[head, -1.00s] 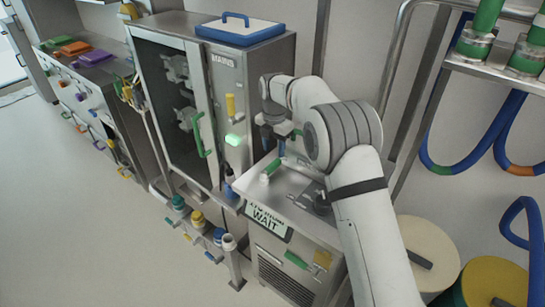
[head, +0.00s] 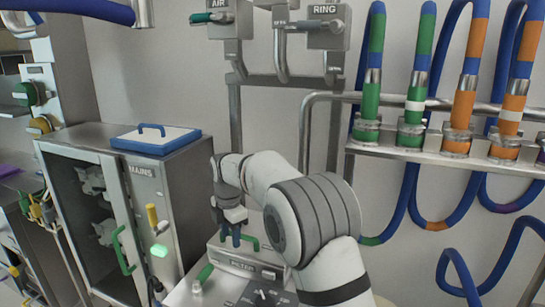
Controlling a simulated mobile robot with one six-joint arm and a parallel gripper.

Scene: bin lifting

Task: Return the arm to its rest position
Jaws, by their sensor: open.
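My white arm comes up from the bottom right in the head view and folds over at its round grey-banded joint. My gripper (head: 229,236) hangs from its end, pointing down, with dark fingers. It is open, and I see nothing between the fingers. It is just above or behind the machine marked FILTER (head: 243,265), near a green handle (head: 250,242); I cannot tell whether they touch. A second green handle (head: 204,274) stands at the machine's left.
A steel cabinet marked MAINS (head: 180,195) with a glass door stands left, a blue-edged lidded tray (head: 155,139) on top. At the right, a rail (head: 440,160) carries blue hoses with green and orange sleeves (head: 463,110). Levers marked AIR and RING (head: 327,30) are on the back wall.

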